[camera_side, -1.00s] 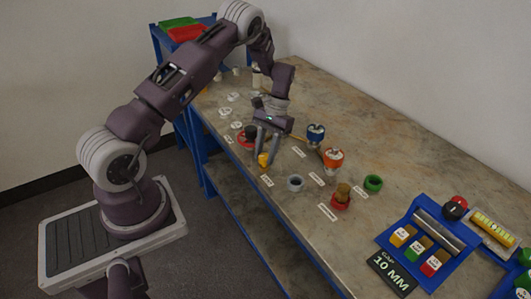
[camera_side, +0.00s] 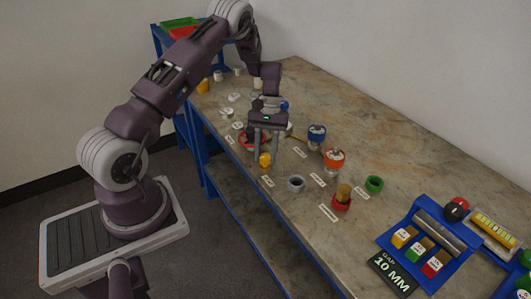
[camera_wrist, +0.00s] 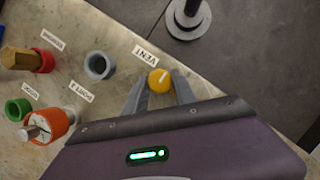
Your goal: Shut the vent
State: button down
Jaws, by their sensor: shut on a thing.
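The vent knob is a small yellow knob with a pale line on its top, beside a white label reading VENT (camera_wrist: 145,57). The knob (camera_wrist: 159,80) shows between my fingers in the wrist view, and it sits near the bench's front edge in the side view (camera_side: 265,160). My gripper (camera_side: 266,152) points down over it, shut on the knob with one finger at each side. It also shows at the lower middle of the wrist view (camera_wrist: 158,92). The pale line runs roughly up and down in the wrist view. The knob's base is hard to see.
A grey ring port (camera_side: 295,184) stands close to the knob. An orange-topped gauge (camera_side: 334,159), a blue one (camera_side: 316,136), a green ring (camera_side: 373,184) and a red-based brass fitting (camera_side: 342,197) stand farther right. A blue tray (camera_side: 412,225) holds colored blocks.

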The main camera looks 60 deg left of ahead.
jog(key=shift+w, duration=0.1)
jog(key=c, duration=1)
grip_release()
jog(key=shift+c, duration=0.2)
jog(key=v, duration=0.7)
